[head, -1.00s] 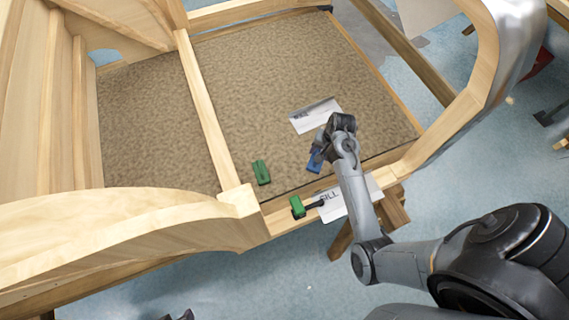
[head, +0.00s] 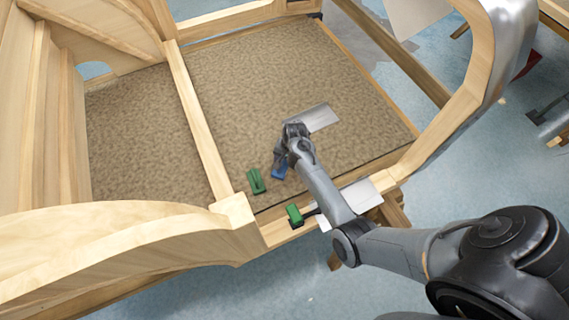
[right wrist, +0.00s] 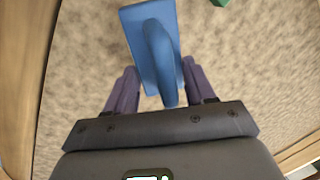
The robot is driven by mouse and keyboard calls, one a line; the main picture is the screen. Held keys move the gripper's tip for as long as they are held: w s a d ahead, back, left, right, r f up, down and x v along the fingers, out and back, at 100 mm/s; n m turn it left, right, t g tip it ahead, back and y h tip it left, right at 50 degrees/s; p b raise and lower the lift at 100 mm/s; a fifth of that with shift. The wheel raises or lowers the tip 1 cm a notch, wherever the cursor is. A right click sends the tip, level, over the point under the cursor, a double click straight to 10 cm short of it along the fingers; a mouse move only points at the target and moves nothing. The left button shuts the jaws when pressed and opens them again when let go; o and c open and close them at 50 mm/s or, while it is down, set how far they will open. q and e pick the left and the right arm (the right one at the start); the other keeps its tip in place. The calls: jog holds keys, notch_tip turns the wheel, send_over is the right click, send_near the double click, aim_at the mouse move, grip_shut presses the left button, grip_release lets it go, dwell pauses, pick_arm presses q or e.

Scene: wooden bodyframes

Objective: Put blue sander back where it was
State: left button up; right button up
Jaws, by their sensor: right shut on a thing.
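The blue sander (head: 279,172) is at my right gripper (head: 281,158), over the brown textured floor panel, just right of a green block. In the right wrist view, the blue sander (right wrist: 140,35) shows its flat plate and raised handle. My right gripper (right wrist: 161,68) is shut on the handle, with a purple finger on each side. Part of the sander is hidden by my wrist in the head view. I cannot tell whether the plate touches the panel. My left gripper is not in view.
A green block (head: 256,181) lies on the panel (head: 280,80). Another green tool (head: 294,215) sits on the wooden sill, beside a pale sheet (head: 362,196). A second pale sheet (head: 318,116) lies behind my gripper. Wooden beams (head: 200,125) border the panel. The panel's far part is clear.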

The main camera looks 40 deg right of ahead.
aim_at(285, 162)
jog(key=shift+f+b, duration=0.35)
jog(key=shift+f, duration=1.2)
jog(key=o, duration=1)
jog(key=shift+f, duration=0.15)
jog(key=shift+s+d+r+p, duration=0.15)
jog(key=shift+s+r+p, duration=0.3)
jog(key=shift+r, duration=1.55)
jog(key=shift+s+d+r+p, duration=0.2)
jog(key=shift+r+p, duration=0.45)
jog(key=shift+r, duration=1.4)
jog(key=shift+s+d+r+p, duration=0.15)
jog(key=shift+s+r+p, duration=0.3)
jog(key=shift+r, duration=1.55)
jog(key=shift+w, duration=0.1)
